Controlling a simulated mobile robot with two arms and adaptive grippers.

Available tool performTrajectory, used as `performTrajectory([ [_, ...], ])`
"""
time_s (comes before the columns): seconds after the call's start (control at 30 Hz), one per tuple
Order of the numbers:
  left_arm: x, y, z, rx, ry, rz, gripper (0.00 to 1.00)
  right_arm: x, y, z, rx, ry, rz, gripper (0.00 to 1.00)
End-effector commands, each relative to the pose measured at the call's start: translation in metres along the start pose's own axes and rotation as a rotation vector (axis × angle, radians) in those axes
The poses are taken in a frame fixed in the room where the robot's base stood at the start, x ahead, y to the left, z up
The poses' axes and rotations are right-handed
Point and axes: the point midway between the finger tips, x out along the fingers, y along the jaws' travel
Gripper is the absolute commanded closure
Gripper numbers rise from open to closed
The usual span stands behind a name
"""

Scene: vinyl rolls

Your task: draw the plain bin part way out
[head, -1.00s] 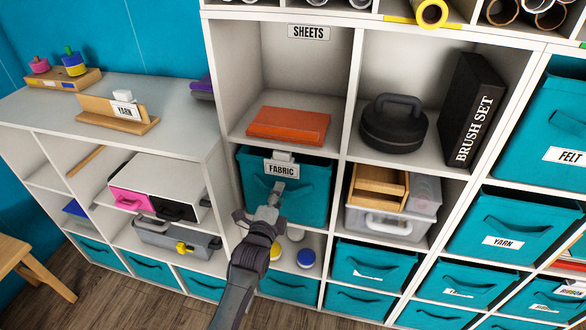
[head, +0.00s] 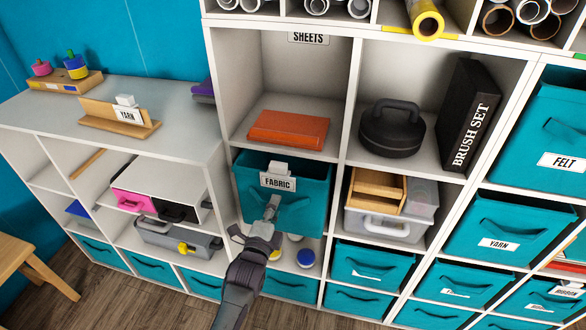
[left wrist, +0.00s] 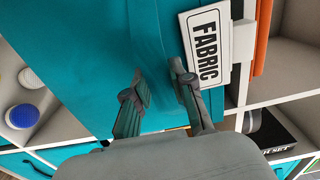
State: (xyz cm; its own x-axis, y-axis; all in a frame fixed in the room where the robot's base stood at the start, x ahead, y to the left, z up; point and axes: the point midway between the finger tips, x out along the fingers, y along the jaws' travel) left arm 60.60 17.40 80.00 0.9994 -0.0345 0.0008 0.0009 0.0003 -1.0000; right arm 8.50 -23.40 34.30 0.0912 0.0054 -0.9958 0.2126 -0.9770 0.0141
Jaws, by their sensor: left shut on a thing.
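A teal fabric bin (head: 304,212) with a FABRIC label (head: 277,181) at its front rim sits in the middle cubby. Its front stands out past the shelf edge, and part of its open top shows. My left gripper (head: 272,207) is shut on the handle area of the bin's front, below the label. In the left wrist view, the fingers (left wrist: 160,98) sit against the teal front (left wrist: 85,60), beside the FABRIC label (left wrist: 207,47). The exact grip on the handle is partly hidden. My right gripper is not in view.
An orange box (head: 289,129) lies on the shelf above the bin. Jars with white and blue lids (head: 305,258) stand in the cubby below. A clear drawer box with a wooden tray (head: 378,191) is to the right. The grey-topped low shelf (head: 170,110) is to the left.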

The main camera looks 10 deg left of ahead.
Motion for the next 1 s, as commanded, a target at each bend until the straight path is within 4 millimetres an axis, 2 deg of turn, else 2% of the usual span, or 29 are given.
performTrajectory([
  [1.0, -0.062, 0.0, 0.0, -0.001, -0.001, 0.003, 1.0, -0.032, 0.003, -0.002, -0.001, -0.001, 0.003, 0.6],
])
